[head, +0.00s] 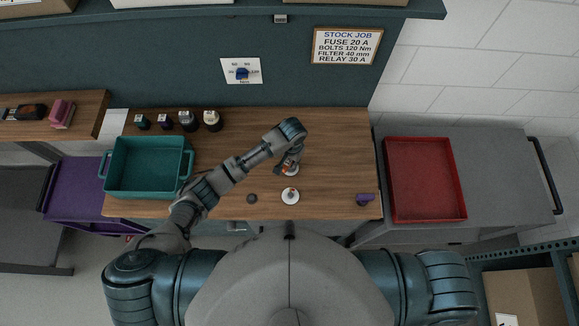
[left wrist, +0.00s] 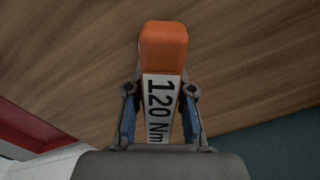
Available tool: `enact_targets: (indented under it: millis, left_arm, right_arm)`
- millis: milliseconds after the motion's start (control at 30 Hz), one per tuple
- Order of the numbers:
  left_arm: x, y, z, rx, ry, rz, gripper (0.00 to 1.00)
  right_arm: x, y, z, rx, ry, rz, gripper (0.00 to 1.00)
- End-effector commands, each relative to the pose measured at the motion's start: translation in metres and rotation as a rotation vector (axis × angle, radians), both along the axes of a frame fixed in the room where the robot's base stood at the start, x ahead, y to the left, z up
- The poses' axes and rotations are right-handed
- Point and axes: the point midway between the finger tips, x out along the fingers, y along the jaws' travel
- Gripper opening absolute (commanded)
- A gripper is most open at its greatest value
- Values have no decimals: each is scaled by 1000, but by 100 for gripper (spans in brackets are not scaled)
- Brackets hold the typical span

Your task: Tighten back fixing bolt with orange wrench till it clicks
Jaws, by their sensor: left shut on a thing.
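The orange wrench (left wrist: 163,47) fills the middle of the left wrist view, with a white label reading "120 Nm" on it. My left gripper (left wrist: 162,105) is shut on it, one finger on each side. In the head view my left gripper (head: 288,163) is over the back white round fixing (head: 294,172) on the bench and hides most of it. I cannot tell whether the wrench is seated on the back bolt. A front white round fixing (head: 290,197) stands apart, nearer to me. My right gripper is not in view.
The wooden bench (head: 335,150) also holds a green bin (head: 148,192), several small dark containers (head: 188,122), a dark round piece (head: 251,198) and a purple item (head: 364,199). A red tray (head: 424,180) lies at right. A sign (head: 346,46) reads "BOLTS 120 Nm".

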Motion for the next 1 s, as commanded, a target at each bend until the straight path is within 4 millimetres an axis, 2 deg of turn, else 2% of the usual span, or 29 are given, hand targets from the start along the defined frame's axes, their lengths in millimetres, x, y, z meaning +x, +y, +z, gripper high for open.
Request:
enact_targets:
  millis: [33,300,467,1000]
  left_arm:
    - [-1,-6,2,-14,-1,22,0]
    - [0,-4,2,-12,-3,21,0]
    - [0,-3,2,-10,-6,-178,0]
    - [0,-1,18,-8,-3,-161,0]
  right_arm:
    - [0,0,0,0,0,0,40]
    - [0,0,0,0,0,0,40]
    - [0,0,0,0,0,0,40]
    - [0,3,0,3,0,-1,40]
